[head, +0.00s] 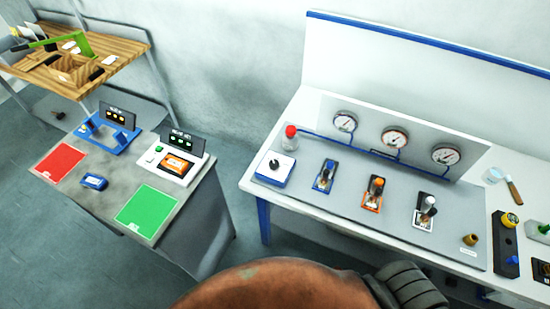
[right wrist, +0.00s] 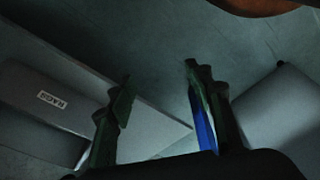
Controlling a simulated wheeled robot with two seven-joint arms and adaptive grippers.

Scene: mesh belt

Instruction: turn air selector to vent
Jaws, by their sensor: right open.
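A white-topped blue box with a black rotary knob (head: 275,165) sits at the left end of the grey panel on the right-hand bench; it looks like the air selector. Its markings are too small to read, so I cannot tell its setting. My right gripper (right wrist: 158,88) shows in the right wrist view, with its two dark fingers apart and nothing between them. It points down over the grey floor, away from the selector, which is not in that view. Neither gripper shows in the head view.
The panel also carries a red-capped part (head: 290,138), a blue lever (head: 325,176), an orange lever (head: 373,193), a white lever (head: 426,211) and gauges (head: 394,138). A side table (head: 120,180) stands left, across a floor gap. A labelled grey bin (right wrist: 50,120) is near my right gripper.

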